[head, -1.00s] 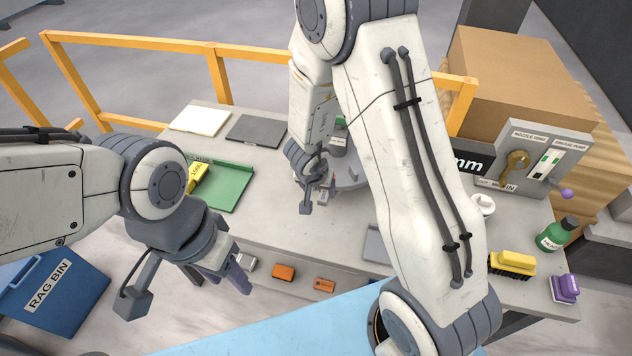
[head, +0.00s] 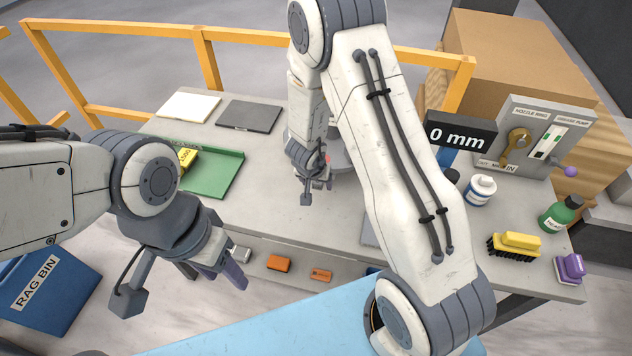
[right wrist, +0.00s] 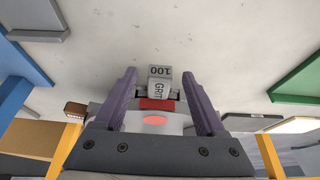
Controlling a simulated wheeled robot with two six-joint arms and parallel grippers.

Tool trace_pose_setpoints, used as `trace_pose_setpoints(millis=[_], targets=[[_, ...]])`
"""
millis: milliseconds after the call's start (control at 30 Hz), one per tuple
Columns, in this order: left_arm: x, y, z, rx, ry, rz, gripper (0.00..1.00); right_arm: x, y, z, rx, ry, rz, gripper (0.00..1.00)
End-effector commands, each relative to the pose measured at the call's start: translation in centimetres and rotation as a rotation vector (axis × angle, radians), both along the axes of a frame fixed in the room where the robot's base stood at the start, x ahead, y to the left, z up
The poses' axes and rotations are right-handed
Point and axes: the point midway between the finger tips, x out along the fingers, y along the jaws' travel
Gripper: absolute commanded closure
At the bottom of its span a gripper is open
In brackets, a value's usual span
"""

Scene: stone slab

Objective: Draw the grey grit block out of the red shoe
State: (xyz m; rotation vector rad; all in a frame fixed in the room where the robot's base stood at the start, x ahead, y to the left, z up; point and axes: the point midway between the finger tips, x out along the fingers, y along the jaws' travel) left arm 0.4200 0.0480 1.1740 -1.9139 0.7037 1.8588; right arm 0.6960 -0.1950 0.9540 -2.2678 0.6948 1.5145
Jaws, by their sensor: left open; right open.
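The grey grit block (right wrist: 160,80), marked 100 and GRIT, shows in the right wrist view with the red shoe (right wrist: 157,104) directly beside it; they appear to touch. My right gripper (right wrist: 160,74) is open, with one purple finger on each side of the block and a visible gap to each. In the head view my right gripper (head: 322,176) is over the middle of the slab, and its wrist mostly hides the block and shoe. My left gripper (head: 232,268) is open and empty off the slab's front left edge.
White and dark pads lie at the back. Bottles, a yellow brush (head: 515,243) and a 0 mm display (head: 459,136) stand on the right. The front middle of the slab is clear.

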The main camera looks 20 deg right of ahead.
Motion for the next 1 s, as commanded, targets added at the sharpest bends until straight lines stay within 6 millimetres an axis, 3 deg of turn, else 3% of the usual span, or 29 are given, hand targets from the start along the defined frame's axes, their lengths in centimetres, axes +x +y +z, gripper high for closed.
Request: trace_pose_setpoints(millis=[67,200,267,1000], targets=[[0.0,0.0,0.0,0.000,0.000,0.000,0.50,0.0,0.0,0.0,0.000,0.000,0.000,0.28],[0.0,0.0,0.0,0.000,0.000,0.000,0.50,0.0,0.0,0.0,0.000,0.000,0.000,0.81],[0.0,0.0,0.0,0.000,0.000,0.000,0.50,0.0,0.0,0.0,0.000,0.000,0.001,1.00],[0.0,0.0,-0.7,0.000,0.000,0.000,0.50,-1.4,1.0,0.0,-0.002,0.000,0.003,1.00]])
